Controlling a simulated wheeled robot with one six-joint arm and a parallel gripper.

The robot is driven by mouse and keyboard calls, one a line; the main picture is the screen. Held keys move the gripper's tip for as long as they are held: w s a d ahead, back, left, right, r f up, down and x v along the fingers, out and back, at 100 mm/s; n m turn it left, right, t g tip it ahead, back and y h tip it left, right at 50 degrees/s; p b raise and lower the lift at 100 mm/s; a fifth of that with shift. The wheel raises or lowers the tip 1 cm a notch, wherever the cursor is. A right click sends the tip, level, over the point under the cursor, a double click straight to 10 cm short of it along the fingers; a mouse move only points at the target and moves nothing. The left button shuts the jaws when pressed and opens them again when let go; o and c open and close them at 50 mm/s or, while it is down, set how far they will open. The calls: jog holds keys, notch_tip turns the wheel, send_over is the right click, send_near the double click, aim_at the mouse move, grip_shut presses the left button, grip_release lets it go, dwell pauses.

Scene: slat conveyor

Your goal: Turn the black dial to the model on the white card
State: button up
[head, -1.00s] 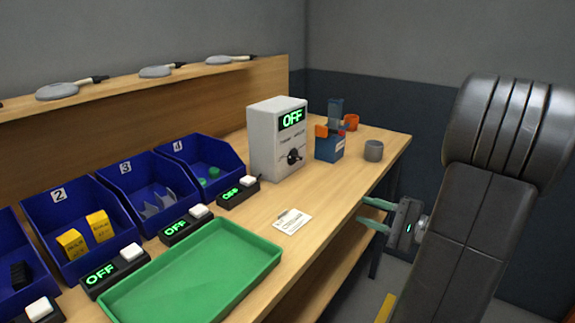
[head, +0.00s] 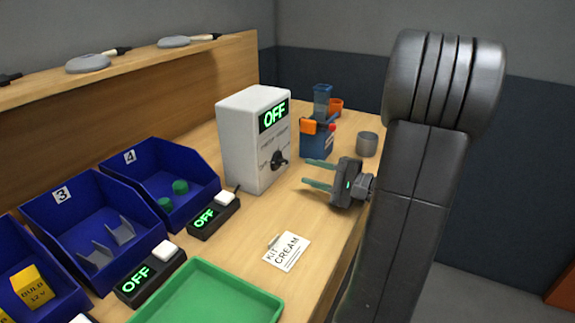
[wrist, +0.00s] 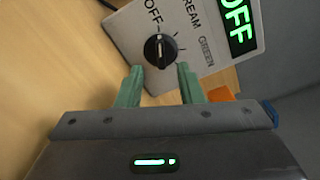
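The black dial (head: 279,160) is on the front of a pale grey box (head: 243,150) with a green OFF display (head: 274,114). In the wrist view the dial (wrist: 160,51) has a white pointer mark toward the printed OFF; CREAM and GREEN are also printed around it. The white card (head: 287,251) lies flat on the bench and reads KIT CREAM. My gripper (head: 319,174) is open and empty in front of the box. In the wrist view its green fingers (wrist: 158,80) point at the dial, one on each side just below it, apart from it.
A blue and orange device (head: 317,138) and a grey cup (head: 367,144) stand to the right of the box. A green tray (head: 215,298) lies at the front. Blue bins (head: 165,190) and small OFF displays with white buttons (head: 213,216) line the left.

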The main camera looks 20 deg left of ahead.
aim_at(283, 164)
jog(key=a, duration=0.4)
jog(key=w+a, duration=0.1)
jog(key=a, duration=0.2)
jog(key=shift+a, duration=0.1)
grip_shut()
